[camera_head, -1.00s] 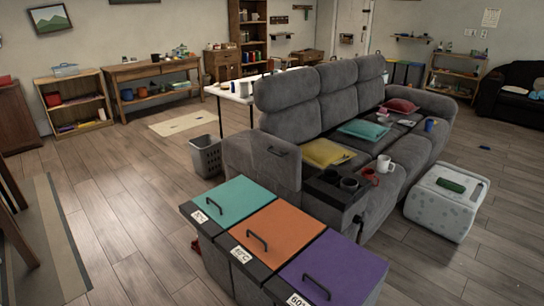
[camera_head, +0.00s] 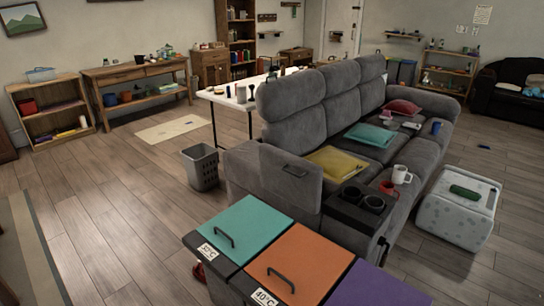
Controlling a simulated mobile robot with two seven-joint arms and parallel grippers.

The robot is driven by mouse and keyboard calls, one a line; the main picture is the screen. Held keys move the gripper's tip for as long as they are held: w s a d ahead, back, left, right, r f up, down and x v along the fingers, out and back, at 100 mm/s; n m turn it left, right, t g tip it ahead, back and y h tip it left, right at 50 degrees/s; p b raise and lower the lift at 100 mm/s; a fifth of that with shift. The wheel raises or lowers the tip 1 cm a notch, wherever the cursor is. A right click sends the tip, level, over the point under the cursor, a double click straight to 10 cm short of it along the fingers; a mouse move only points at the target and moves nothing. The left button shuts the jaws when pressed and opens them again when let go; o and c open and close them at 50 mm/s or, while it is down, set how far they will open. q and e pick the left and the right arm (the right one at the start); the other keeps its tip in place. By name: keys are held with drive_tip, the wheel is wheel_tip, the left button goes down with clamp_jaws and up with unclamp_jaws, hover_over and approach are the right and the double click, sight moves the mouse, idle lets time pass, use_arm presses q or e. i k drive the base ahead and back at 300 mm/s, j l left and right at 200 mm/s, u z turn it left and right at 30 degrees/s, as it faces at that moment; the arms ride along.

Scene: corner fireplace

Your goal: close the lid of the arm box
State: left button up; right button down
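The grey sofa (camera_head: 330,112) stands in the middle of the head view. At its near end is a grey padded arm (camera_head: 246,172) with a panel (camera_head: 296,190) that looks raised and carries a dark handle (camera_head: 295,172). This panel appears to be the arm box lid, standing open. Beside it is a dark cup-holder console (camera_head: 347,209) with two round holders. The inside of the arm box cannot be made out. Neither of my grippers is in view.
Bins with teal (camera_head: 238,230), orange (camera_head: 300,266) and purple (camera_head: 375,288) lids stand in front of the sofa arm. A wastebasket (camera_head: 201,168) and white table (camera_head: 236,100) are left of the sofa. A white cooler (camera_head: 457,212) stands right. Floor at left is open.

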sight(297, 179)
drive_tip(key=i+j, duration=0.65)
drive_tip(key=i+j+u, duration=0.1)
drive_tip(key=i+j, duration=0.55)
drive_tip(key=i, duration=0.2)
